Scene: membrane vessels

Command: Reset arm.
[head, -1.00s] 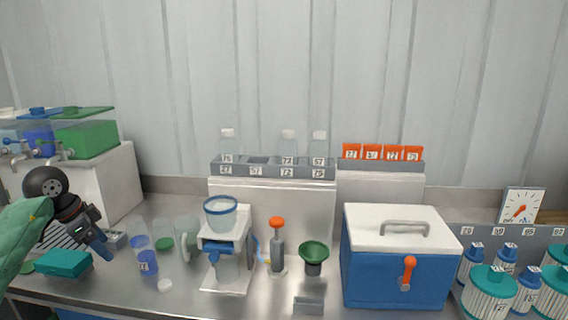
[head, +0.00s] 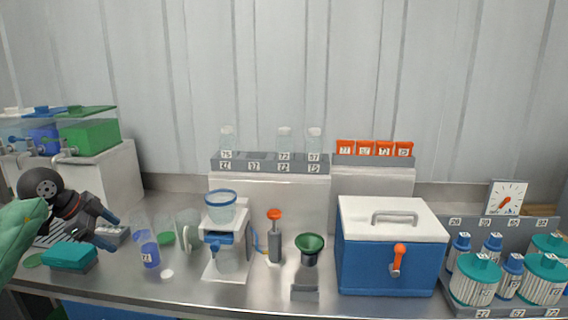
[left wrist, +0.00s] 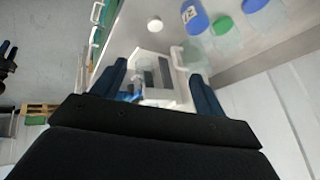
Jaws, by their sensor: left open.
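My left gripper (head: 110,231) is at the left of the head view, in front of the white stand and above the bench. Its two blue fingers are apart with nothing between them. In the left wrist view the open fingers (left wrist: 160,80) frame the white filter stand, which lies well beyond them. My right gripper is in neither view.
A teal box (head: 70,256) and a blue-filled cup (head: 149,254) are near my left gripper. The white filter stand (head: 226,262), a green funnel (head: 310,243) and a blue cooler (head: 388,266) stand along the bench. Teal-lidded bottles (head: 478,270) are at the right.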

